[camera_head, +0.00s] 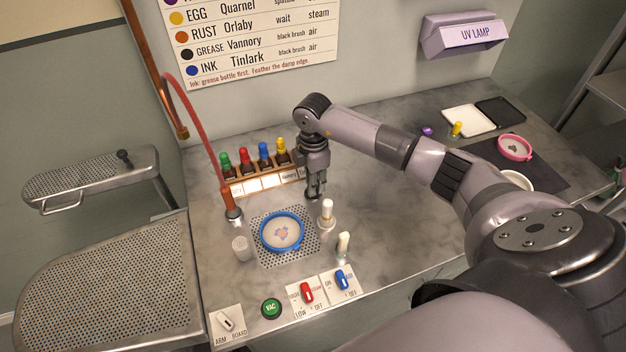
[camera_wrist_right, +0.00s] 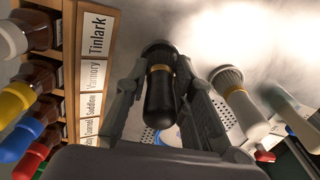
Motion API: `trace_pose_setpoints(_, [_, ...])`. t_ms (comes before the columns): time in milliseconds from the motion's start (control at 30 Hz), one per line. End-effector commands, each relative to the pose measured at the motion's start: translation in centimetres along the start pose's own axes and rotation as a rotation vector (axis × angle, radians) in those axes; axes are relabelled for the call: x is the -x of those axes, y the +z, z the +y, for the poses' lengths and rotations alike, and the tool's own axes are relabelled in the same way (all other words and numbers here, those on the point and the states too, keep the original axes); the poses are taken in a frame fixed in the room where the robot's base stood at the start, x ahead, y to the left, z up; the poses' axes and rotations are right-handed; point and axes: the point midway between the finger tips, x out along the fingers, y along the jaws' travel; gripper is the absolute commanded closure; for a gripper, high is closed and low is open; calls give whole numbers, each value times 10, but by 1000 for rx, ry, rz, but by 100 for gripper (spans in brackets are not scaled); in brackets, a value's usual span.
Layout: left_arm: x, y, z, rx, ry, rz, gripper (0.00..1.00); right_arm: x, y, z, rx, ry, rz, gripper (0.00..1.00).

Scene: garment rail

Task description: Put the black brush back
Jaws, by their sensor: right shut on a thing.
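The black brush (camera_wrist_right: 160,98), with a black handle, a gold band and dark bristles, is between the fingers of my right gripper (camera_wrist_right: 162,100) in the right wrist view. The fingers are shut on its handle. In the head view my right gripper (camera_head: 316,190) points down at the right end of the bottle rack and hides most of the brush. I cannot tell whether the bristles touch the counter. A white-handled brush (camera_wrist_right: 240,103) stands beside it; it also shows in the head view (camera_head: 326,216). My left gripper is not in view.
The bottle rack (camera_head: 262,183) holds several bottles with coloured caps, close to my right gripper. A blue hoop (camera_head: 300,232) lies on the perforated plate. A smaller pale brush (camera_head: 343,246) and a clear cup (camera_head: 241,247) stand nearby. Switches line the front edge.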

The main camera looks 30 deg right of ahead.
Motion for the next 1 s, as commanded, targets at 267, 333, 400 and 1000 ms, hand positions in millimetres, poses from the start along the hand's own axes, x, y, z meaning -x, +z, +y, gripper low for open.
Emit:
trace_pose_setpoints(267, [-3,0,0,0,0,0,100,-4,0,0,0,0,0,100])
trace_pose_setpoints(333, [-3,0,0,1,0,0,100,-4,0,0,0,0,0,100])
trace_pose_setpoints(400, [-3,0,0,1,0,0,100,-4,0,0,0,0,0,100])
trace_pose_setpoints(1000, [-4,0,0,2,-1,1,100,-8,0,0,0,0,0,100])
